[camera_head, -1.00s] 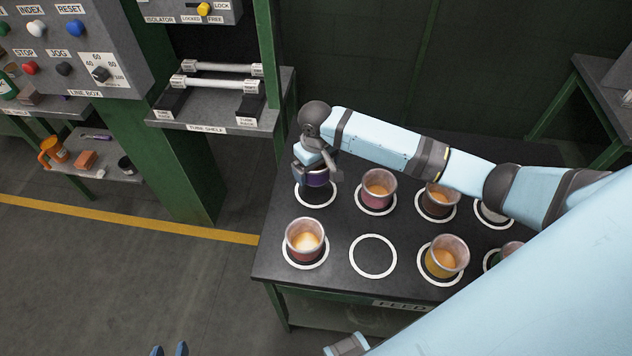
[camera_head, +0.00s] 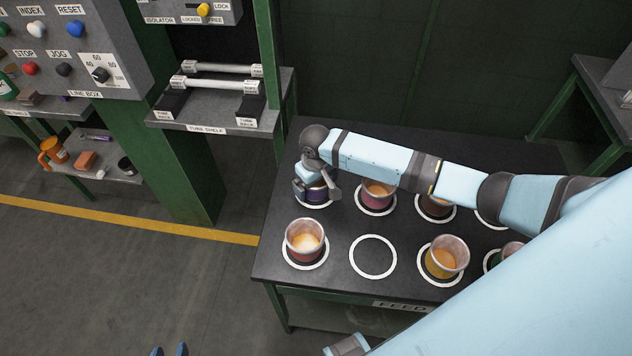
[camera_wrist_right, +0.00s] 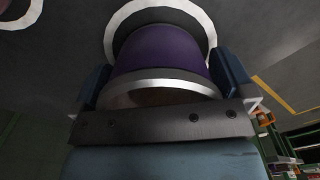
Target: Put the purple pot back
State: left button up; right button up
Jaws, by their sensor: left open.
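The purple pot (camera_head: 316,194) is at the back left white ring (camera_head: 318,204) of the dark table. My right gripper (camera_head: 317,187) is around it from above, with one finger on each side. In the right wrist view the purple pot (camera_wrist_right: 163,50) is between the blue fingers, which look shut on its sides. Its pale rim faces the camera, and the white ring shows around its far end. I cannot tell whether its base touches the table. My left gripper (camera_head: 169,351) shows only its two separated fingertips at the bottom edge, open and empty.
A red pot (camera_head: 305,238) stands in front of the purple one, and a pink pot (camera_head: 378,192) to its right, under my arm. A yellow pot (camera_head: 443,260) stands front right. One front ring (camera_head: 373,257) is empty. The tube shelf (camera_head: 205,120) is behind left.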

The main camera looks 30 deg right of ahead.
notch_tip(320, 180, up, 12)
jog(key=shift+r, duration=0.15)
dwell(0.5)
dwell(0.3)
